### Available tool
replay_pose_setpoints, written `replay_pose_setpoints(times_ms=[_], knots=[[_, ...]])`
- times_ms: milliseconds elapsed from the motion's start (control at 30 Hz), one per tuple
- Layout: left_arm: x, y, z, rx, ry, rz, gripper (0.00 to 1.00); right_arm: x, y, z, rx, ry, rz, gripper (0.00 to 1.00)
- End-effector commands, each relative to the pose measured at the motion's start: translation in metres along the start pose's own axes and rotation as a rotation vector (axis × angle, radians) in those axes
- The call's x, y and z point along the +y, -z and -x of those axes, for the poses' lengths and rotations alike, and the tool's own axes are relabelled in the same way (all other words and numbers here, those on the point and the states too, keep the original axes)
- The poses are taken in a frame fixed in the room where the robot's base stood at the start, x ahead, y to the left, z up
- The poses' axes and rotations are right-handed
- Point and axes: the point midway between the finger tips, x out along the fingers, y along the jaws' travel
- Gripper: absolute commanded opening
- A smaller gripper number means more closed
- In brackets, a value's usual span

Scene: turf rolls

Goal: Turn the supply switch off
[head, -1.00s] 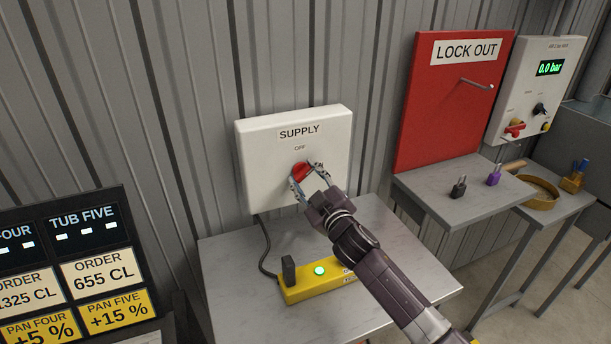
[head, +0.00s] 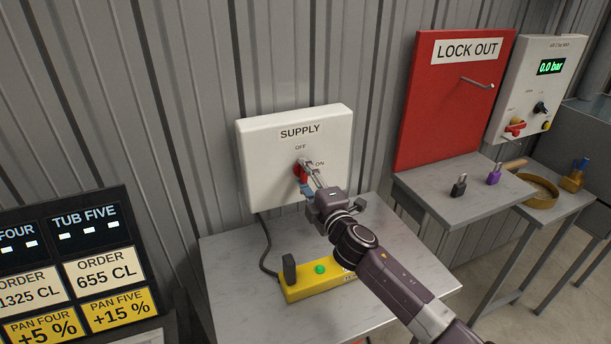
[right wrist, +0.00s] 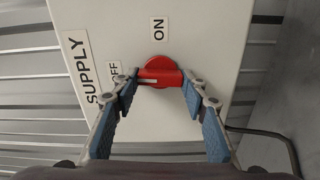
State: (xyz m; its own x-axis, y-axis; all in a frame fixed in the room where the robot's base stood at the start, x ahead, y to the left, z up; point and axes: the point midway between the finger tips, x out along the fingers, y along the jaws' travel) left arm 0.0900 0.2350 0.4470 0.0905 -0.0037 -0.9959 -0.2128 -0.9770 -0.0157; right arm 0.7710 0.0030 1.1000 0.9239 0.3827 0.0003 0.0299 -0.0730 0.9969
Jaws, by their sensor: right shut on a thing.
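The white supply box (head: 265,160) hangs on the corrugated wall, lettered SUPPLY, with OFF above its red rotary switch (head: 299,172) and ON to the right. In the right wrist view the red switch (right wrist: 160,75) has its white mark pointing towards the OFF label, partly hidden by a finger. My right gripper (head: 305,177) is shut on the red switch, its blue-padded fingers at either end of the handle. My left gripper is not in view.
Below stands a grey table (head: 235,260) with a yellow box (head: 300,290) bearing a dull green lamp (head: 320,269). A red LOCK OUT board (head: 440,110) and a shelf with padlocks (head: 459,186) are at right. Order displays (head: 85,230) stand at lower left.

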Motion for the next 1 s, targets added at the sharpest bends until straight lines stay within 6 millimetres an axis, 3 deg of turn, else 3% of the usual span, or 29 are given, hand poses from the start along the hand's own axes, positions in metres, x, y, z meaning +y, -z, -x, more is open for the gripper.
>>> replay_pose_setpoints(times_ms=[767, 800, 933, 1000], knots=[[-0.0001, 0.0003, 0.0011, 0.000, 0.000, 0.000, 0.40, -0.0023, 0.0006, 0.0004, 0.001, 0.002, 0.097, 0.16], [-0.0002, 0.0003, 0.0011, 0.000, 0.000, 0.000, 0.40, -0.0024, 0.0006, 0.0004, 0.001, 0.002, 0.097, 0.45], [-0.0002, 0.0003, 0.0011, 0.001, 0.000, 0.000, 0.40, -0.0019, 0.0004, 0.0003, 0.001, 0.002, 0.096, 0.58], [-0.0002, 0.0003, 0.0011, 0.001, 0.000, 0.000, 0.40, -0.0016, 0.0003, 0.0003, 0.001, 0.002, 0.095, 0.58]])
